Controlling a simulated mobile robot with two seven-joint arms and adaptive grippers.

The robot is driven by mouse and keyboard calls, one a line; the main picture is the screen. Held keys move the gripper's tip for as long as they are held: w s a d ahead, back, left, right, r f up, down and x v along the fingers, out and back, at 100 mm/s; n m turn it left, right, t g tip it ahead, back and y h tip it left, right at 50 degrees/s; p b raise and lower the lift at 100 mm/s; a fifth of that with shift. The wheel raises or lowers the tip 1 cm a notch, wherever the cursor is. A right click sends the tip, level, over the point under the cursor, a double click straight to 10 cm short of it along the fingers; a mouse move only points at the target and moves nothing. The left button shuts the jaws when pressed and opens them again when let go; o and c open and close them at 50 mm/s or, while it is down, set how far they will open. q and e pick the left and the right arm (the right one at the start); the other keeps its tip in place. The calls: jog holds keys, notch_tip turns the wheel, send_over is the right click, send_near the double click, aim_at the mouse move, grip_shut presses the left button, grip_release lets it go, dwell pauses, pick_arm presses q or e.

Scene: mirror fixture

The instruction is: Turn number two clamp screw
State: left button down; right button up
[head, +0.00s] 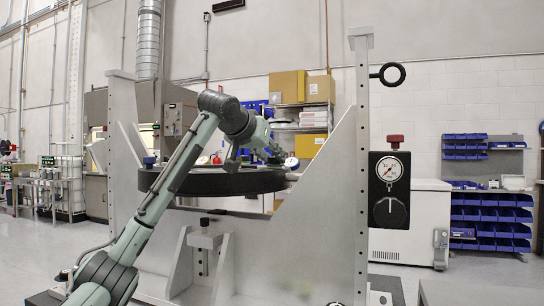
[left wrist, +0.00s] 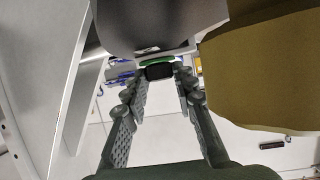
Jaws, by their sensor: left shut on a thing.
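The dark round mirror cell (head: 225,183) lies flat, held between the uprights of the grey fixture frame (head: 318,200). Small clamps stand around its rim, one with a blue top (head: 149,161) and one with red (head: 201,160). My left arm reaches over the cell, and its gripper (head: 275,153) is at the far right part of the rim, small and partly hidden. In the left wrist view the gripper (left wrist: 157,82) has its fingers on both sides of a dark knob with a green band (left wrist: 158,70), apparently the clamp screw. I cannot read its number. My right gripper is out of view.
A pressure gauge panel (head: 389,190) with a red knob is on the right upright. A black ring (head: 388,74) sticks out above it. Shelves with boxes (head: 288,87) and blue bins (head: 490,222) stand behind. A large ochre surface (left wrist: 262,70) is close beside the left gripper.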

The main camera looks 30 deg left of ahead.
pick_arm(q)
jog(key=c, duration=1.2)
grip_release()
jog(key=v, duration=1.2)
